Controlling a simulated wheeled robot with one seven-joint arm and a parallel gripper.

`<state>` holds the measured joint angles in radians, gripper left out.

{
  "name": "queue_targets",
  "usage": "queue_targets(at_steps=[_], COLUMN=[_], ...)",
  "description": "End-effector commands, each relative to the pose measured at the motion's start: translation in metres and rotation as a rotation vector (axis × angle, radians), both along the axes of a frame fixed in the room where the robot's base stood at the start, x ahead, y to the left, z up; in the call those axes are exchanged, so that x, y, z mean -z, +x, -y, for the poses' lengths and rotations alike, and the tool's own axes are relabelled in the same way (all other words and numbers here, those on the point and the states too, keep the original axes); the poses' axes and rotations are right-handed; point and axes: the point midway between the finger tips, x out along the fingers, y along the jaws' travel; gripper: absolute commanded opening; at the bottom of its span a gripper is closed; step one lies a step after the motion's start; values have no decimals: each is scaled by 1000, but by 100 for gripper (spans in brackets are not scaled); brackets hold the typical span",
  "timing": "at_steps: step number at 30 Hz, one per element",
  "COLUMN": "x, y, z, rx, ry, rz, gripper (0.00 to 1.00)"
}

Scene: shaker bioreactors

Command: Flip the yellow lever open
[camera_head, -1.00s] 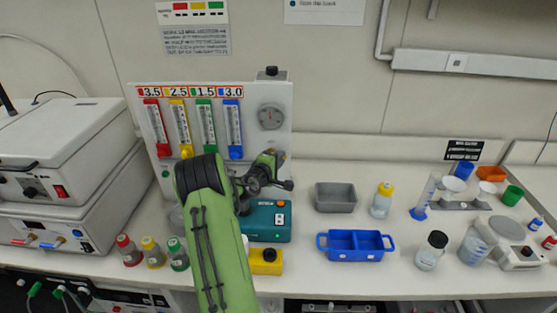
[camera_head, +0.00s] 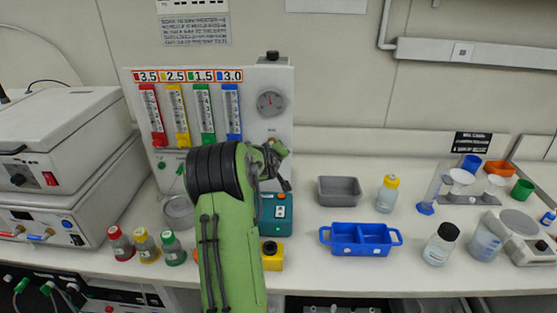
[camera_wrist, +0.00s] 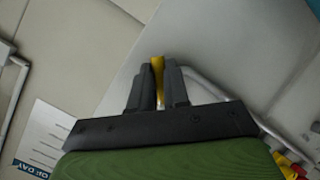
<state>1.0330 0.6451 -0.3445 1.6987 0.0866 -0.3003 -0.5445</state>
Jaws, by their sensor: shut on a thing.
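In the wrist view my gripper (camera_wrist: 158,80) is shut on a narrow yellow piece, which looks like the yellow lever (camera_wrist: 158,64). In the head view my green arm covers the area in front of the panel (camera_head: 275,135), and the held piece cannot be made out there. The panel carries red, yellow, green and blue gauges in a row, with a yellow block (camera_head: 182,140) at the foot of the yellow gauge.
A teal device (camera_head: 277,222) and a yellow box (camera_head: 273,262) stand partly behind my arm. Capped bottles (camera_head: 146,248) stand to the left. A grey tray (camera_head: 339,191) and a blue two-part tray (camera_head: 345,232) stand to the right. White stacked machines (camera_head: 60,150) fill the left side.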

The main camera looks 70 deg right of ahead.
Motion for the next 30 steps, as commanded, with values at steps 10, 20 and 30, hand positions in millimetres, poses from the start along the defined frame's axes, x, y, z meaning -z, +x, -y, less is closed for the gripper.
queue_targets(at_steps=[10, 20, 30], x=[10, 12, 11], y=[5, 12, 16], z=[-1, -3, -4], rx=[1, 2, 1], ry=[69, 129, 163], rz=[322, 580, 727], gripper=[0, 0, 0])
